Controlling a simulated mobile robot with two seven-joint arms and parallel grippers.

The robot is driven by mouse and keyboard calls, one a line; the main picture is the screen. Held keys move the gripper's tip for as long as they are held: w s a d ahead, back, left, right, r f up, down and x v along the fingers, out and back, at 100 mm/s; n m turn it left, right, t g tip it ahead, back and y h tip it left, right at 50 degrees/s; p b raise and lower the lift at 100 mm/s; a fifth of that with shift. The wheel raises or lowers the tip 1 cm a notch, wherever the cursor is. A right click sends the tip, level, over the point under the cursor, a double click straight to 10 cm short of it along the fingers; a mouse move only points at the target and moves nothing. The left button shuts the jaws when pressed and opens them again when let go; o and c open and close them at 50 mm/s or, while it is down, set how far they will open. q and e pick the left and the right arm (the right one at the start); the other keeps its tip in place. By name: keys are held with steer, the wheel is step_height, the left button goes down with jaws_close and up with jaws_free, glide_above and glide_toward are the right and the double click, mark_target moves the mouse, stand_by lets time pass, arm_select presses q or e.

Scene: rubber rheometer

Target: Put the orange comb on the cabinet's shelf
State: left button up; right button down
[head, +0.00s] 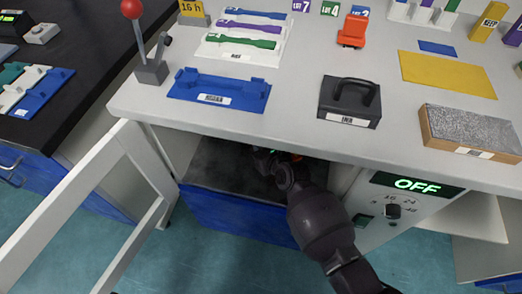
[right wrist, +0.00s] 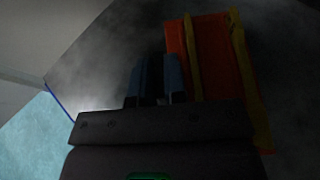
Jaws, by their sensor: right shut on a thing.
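My right arm reaches into the open cabinet under the bench, and its gripper (right wrist: 158,80) is over the dark shelf (head: 215,165). In the right wrist view the orange comb (right wrist: 216,60), with yellow strips along it, is at the right of the fingers. The gripper is shut on the comb, though the dim light hides the exact contact. I cannot tell whether the comb touches the shelf. My left gripper is in neither view.
The cabinet's white door frame (head: 75,195) stands open at the left. The bench top overhangs the opening. A panel reading OFF (head: 415,185) is right of it. On top are a blue holder (head: 220,92), a black weight with a handle (head: 350,102) and a grey block (head: 470,130).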

step_height(320, 180, down, 2)
steer(key=shift+s+f, duration=0.15)
steer(key=shift+f, duration=0.1)
steer(key=shift+f+b, duration=0.35)
steer(key=shift+b, duration=0.05)
steer(key=shift+r, duration=0.3)
steer(key=shift+f, duration=0.1)
steer(key=c, duration=1.6)
jaws_free()
steer(key=shift+f, duration=0.15)
steer(key=o, duration=0.4)
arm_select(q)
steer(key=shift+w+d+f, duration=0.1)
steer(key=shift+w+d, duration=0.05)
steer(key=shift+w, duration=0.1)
arm_select(e)
steer(key=shift+o, duration=0.2)
